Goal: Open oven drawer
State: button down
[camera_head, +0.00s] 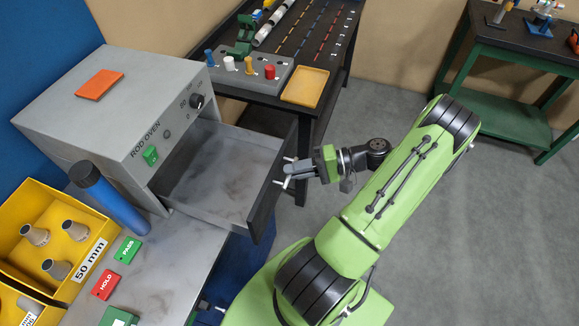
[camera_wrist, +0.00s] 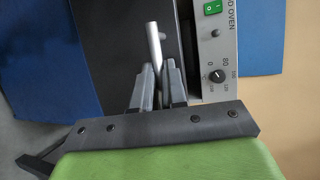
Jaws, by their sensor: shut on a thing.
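The grey rod oven (camera_head: 120,105) stands on the bench at the left in the head view. Its drawer (camera_head: 215,178) is pulled well out to the right, and its inside looks empty. The drawer has a dark front panel (camera_head: 272,185) with a light bar handle (camera_head: 288,172) on its outer face. My gripper (camera_head: 290,172) is at this handle, with its fingers closed on it. In the wrist view my gripper fingers (camera_wrist: 160,88) are around the metal handle (camera_wrist: 154,45), in front of the dark panel (camera_wrist: 110,50). The oven's control face (camera_wrist: 217,50) shows at the right.
An orange pad (camera_head: 99,84) lies on the oven. A blue cylinder (camera_head: 108,198) stands beside it, near a yellow bin (camera_head: 50,250). A dark table (camera_head: 300,50) with a peg block and yellow tray (camera_head: 305,86) stands behind the drawer. Floor (camera_head: 480,230) at right is clear.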

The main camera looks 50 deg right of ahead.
jog(key=c, duration=1.2)
grip_release()
jog(key=p+v, duration=0.2)
jog(key=v, duration=1.3)
jog(key=shift+s+d+r, duration=0.15)
jog(key=shift+s+d, duration=0.1)
jog(key=shift+d, duration=0.05)
jog(key=shift+w, duration=0.1)
